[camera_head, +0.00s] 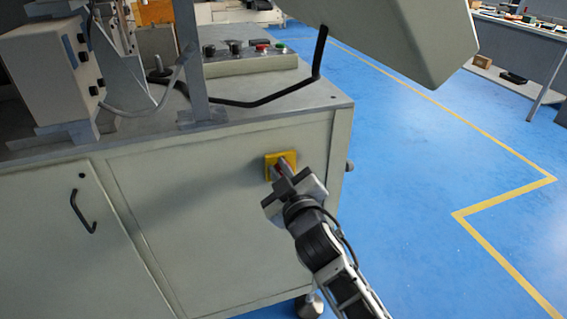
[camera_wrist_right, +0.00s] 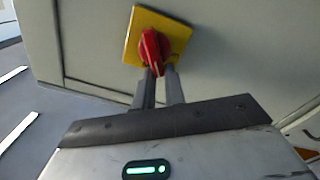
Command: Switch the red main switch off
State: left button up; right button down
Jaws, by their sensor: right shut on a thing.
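The red main switch (camera_wrist_right: 151,48) is a red rotary knob on a square yellow plate (camera_wrist_right: 177,33), fixed to the front panel of the machine cabinet. In the head view the yellow plate (camera_head: 271,159) shows near the cabinet's right edge, and the knob is mostly hidden behind my gripper. My right gripper (camera_head: 282,172) is at the knob, its fingers (camera_wrist_right: 160,74) reaching the knob's near end and shut on it. In the wrist view the knob's handle points roughly up and down, slightly tilted. My left gripper is not in view.
The cabinet (camera_head: 215,215) has a door with a black handle (camera_head: 83,212) at left. On its top are a control box with buttons (camera_head: 250,62) and a bent black bar (camera_head: 262,101). A grey housing (camera_head: 400,35) overhangs above. Blue floor (camera_head: 420,150) is clear at right.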

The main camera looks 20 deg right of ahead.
jog(key=shift+a+f+n+p, duration=0.1)
jog(key=shift+f+n+p, duration=0.25)
jog(key=shift+n, duration=1.45)
jog(key=shift+a+f+n+p, duration=0.15)
jog(key=shift+f+n, duration=0.35)
jog(key=shift+n, duration=1.3)
jog(key=shift+a+f+n+p, duration=0.1)
jog(key=shift+f+n+p, duration=0.25)
jog(key=shift+n, duration=1.45)
jog(key=c, duration=1.5)
grip_release()
jog(key=shift+d, duration=0.1)
jog(key=shift+o, duration=0.2)
jog(key=shift+r, duration=0.1)
jog(key=shift+s+a, duration=0.1)
jog(key=shift+a, duration=0.1)
